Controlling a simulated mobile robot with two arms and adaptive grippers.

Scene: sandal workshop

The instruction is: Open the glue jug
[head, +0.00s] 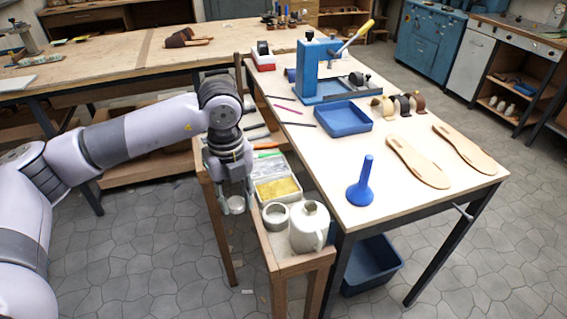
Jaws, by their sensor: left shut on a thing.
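The white glue jug (309,231) stands upright on the narrow wooden side stand, with its handle towards the right. A grey-brown patch shows at its top; I cannot tell whether this is a cover or the open mouth. My left gripper (236,199) points down, left of the jug and apart from it, at the stand's left edge. It is shut on a small pale round piece (236,205), which looks like a lid. My right gripper is out of view.
A white round pot (276,216) stands just left of the jug. Behind it is a tray with yellow contents (278,189).

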